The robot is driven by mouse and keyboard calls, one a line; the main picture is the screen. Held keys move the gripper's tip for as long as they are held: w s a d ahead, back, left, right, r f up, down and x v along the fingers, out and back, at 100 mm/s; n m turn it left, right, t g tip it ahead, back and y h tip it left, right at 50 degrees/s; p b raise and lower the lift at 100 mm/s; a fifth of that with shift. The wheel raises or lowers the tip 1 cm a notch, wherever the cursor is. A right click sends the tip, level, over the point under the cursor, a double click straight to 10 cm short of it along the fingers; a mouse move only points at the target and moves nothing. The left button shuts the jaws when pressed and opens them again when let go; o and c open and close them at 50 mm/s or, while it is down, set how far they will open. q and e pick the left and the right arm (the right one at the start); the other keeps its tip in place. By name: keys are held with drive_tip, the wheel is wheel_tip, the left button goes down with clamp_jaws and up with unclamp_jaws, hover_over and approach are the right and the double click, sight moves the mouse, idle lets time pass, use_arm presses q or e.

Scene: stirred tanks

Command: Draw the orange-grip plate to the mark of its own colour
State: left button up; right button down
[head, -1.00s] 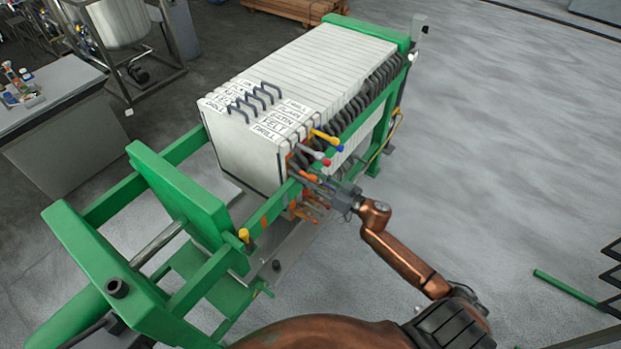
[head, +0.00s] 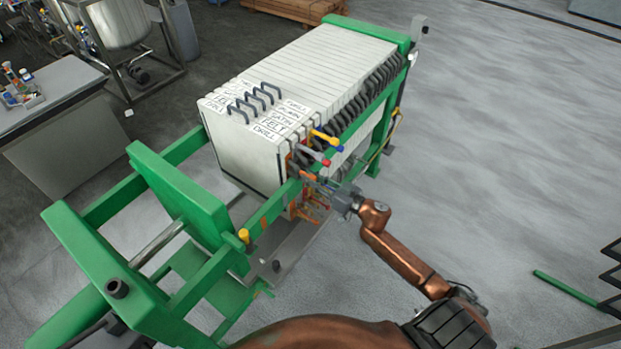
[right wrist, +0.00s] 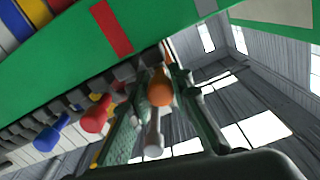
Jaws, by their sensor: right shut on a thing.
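The orange grip (right wrist: 160,88) sits at the end of a pale handle between the two fingers of my right gripper (right wrist: 158,112) in the right wrist view. My right gripper also shows in the head view (head: 322,187), beside the near side rail of the plate stack. It is shut on the orange grip. The white plates (head: 300,80) stand upright in a green frame; the fingers and rail partly hide the orange-grip plate's side. An orange mark (head: 264,221) lies on the green rail, towards the frame's lower-left end. My left gripper is not in view.
Yellow, blue and red grips (head: 325,138) stick out close above my right gripper. The green rail (head: 340,158) runs right beside it. A gap lies between the plate stack and the green end block (head: 180,195). Open floor lies to the right.

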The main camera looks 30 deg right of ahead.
idle(0.3)
drive_tip(key=shift+s+a+p, duration=0.25)
drive_tip(key=shift+a+p, duration=0.3)
drive_tip(key=s+a+p, duration=0.3)
drive_tip(key=a+p, duration=0.1)
drive_tip(key=a, duration=0.4)
drive_tip(key=s+a+p, duration=0.4)
drive_tip(key=a+p, duration=0.1)
drive_tip(key=a, duration=0.4)
drive_tip(key=shift+a, duration=0.25)
drive_tip(key=shift+s, duration=0.1)
drive_tip(key=c, duration=1.7)
unclamp_jaws()
drive_tip(key=shift+c, duration=0.2)
drive_tip(key=shift+d, duration=0.1)
